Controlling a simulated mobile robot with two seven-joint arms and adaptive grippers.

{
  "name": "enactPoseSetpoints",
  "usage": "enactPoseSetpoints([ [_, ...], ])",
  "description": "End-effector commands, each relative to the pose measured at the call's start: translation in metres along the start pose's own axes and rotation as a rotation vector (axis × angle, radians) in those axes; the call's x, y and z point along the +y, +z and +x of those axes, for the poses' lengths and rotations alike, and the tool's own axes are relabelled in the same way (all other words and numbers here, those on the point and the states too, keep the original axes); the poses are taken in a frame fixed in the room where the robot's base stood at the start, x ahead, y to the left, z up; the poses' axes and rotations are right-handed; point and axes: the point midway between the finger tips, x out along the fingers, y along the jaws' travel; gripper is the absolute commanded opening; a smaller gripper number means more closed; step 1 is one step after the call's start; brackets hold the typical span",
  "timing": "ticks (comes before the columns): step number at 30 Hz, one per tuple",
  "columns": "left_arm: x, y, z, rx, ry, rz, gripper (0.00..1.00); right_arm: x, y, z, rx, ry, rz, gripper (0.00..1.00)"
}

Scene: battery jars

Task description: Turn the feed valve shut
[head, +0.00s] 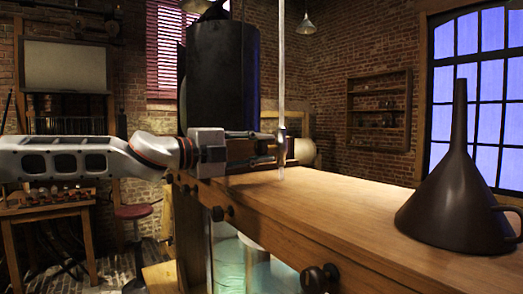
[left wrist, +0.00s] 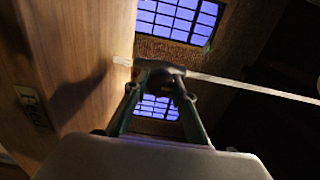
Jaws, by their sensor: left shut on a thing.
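A pale, thin vertical pipe (head: 281,60) comes down from above and ends just over the wooden bench top. The feed valve seems to be the small fitting low on this pipe, mostly hidden by my gripper. My left gripper (head: 281,141) reaches in from the left at that height and is shut on it. In the left wrist view, the fingers (left wrist: 160,72) close on a dark piece, and the pipe (left wrist: 250,86) runs across just beyond it. The valve handle's exact angle cannot be told. My right gripper is not in view.
A large dark funnel (head: 458,200) stands upside down on the bench (head: 340,205) at the right. Round dark knobs (head: 318,277) stick out of the bench front. Greenish glass jars (head: 230,258) sit below. A dark tank (head: 222,75) stands behind my arm. The bench middle is clear.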

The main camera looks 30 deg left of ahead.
Motion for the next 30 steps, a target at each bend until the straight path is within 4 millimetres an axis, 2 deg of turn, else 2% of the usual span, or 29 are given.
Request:
enactPoseSetpoints([
  [14, -0.0002, 0.0001, 0.0000, 0.000, 0.000, 0.013, 0.04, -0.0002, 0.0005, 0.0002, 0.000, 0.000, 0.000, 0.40],
  [15, -0.0002, 0.0001, 0.0000, 0.000, 0.000, 0.013, 0.35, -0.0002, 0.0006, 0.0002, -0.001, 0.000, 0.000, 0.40],
  [16, -0.0002, 0.0001, 0.0000, 0.000, 0.000, 0.013, 0.42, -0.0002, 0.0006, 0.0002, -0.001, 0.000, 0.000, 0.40],
  [30, -0.0007, -0.0001, -0.0037, 0.000, -0.001, 0.012, 0.42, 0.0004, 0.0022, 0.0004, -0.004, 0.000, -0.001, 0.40],
])
